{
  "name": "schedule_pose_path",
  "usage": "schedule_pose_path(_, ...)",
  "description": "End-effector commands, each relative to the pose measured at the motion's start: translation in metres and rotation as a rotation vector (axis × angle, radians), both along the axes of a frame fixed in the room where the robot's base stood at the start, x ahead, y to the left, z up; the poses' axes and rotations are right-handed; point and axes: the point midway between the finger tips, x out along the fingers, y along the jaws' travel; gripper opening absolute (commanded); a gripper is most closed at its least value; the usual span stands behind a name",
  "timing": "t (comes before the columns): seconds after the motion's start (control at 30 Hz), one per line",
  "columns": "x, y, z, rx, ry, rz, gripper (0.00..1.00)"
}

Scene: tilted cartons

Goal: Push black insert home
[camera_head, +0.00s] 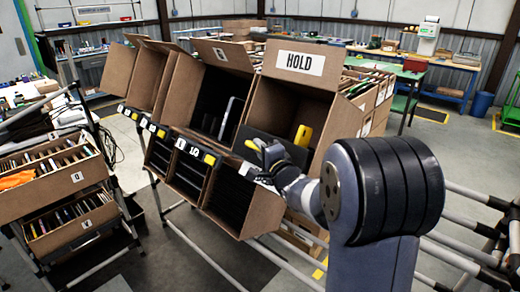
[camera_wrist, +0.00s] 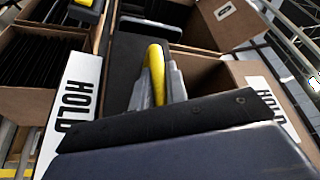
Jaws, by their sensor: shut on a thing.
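The black insert (camera_head: 275,146) is a flat dark panel at the open front of the carton marked HOLD (camera_head: 318,110). Part of it is inside the carton, and its lower side is covered by my gripper (camera_head: 262,148). In the wrist view the insert (camera_wrist: 123,65) is the dark panel to the left of my gripper (camera_wrist: 155,62), whose grey and yellow fingers are closed against it. I cannot see the grip edge clearly or how deep the insert sits.
More tilted cartons (camera_head: 215,95) stand to the left, with black-divided bins (camera_head: 190,172) below. A yellow piece (camera_head: 303,135) shows inside the HOLD carton. A shelf of cartons (camera_head: 65,190) stands at far left. Open floor (camera_head: 150,262) lies in front.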

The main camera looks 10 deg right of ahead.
Motion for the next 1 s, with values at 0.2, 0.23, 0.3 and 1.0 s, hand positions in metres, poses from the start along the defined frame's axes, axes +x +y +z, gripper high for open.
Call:
schedule_pose_path(0.2, 0.003, -0.003, -0.002, 0.000, 0.001, -0.001, 0.00)
schedule_pose_path(0.23, 0.004, -0.005, -0.003, 0.000, 0.001, -0.001, 0.00)
schedule_pose_path(0.3, 0.008, -0.011, -0.007, 0.001, 0.002, -0.002, 0.00)
schedule_pose_path(1.0, 0.023, -0.032, -0.021, 0.002, 0.002, -0.002, 0.18)
